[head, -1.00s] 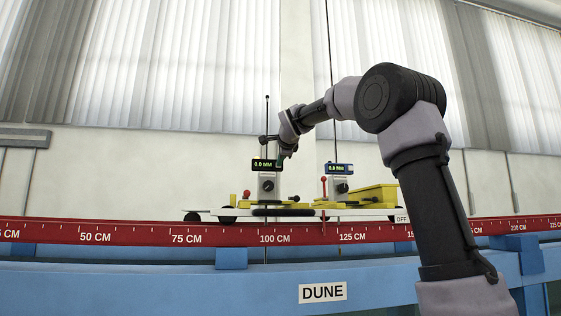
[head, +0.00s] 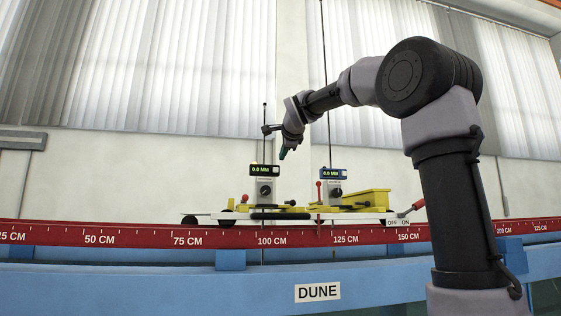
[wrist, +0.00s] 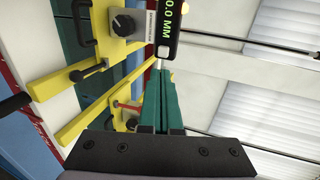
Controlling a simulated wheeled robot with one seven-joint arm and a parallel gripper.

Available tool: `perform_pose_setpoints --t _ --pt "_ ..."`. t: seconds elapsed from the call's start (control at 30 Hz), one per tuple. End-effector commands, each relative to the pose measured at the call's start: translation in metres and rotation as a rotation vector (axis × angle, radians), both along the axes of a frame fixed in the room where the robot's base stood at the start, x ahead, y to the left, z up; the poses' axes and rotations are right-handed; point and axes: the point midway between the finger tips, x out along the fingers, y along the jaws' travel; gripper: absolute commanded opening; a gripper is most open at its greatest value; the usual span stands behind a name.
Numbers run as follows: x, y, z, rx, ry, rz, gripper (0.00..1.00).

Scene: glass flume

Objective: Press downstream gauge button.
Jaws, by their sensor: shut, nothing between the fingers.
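Two gauges stand on the yellow carriage over the flume. The left gauge has a black display (head: 264,170) reading 0.0 MM, with a small white button (head: 276,170) at its right end. The right gauge has a blue-framed display (head: 333,173). I cannot tell from the labels which is downstream. My gripper (head: 283,154) is shut and empty, just above and right of the left display, apart from it in the head view. In the wrist view, the green fingers (wrist: 164,80) point toward a display's button end (wrist: 163,51); contact there is unclear.
A red scale rail (head: 215,238) runs along the blue flume frame (head: 180,282). A red-handled lever (head: 411,208) stands by an OFF/ON plate at right. Thin upright rods rise behind both gauges. Yellow carriage bars (wrist: 85,120) lie left of my fingers.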

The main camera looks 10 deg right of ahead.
Motion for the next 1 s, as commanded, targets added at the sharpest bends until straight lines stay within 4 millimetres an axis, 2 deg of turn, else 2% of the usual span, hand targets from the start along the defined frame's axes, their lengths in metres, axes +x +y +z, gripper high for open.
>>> perform_pose_setpoints --t 0.1,0.23,0.87,0.97,1.0 --pt "-0.017 -0.001 0.006 0.001 -0.002 0.000 0.00" --pt "-0.027 0.000 0.008 0.001 0.000 -0.001 0.00" --pt "-0.030 -0.001 0.009 -0.001 0.001 -0.001 0.00" --pt "-0.038 -0.005 0.001 -0.032 0.020 0.008 0.00" --pt "-0.046 -0.009 -0.008 -0.062 0.039 0.017 0.00"
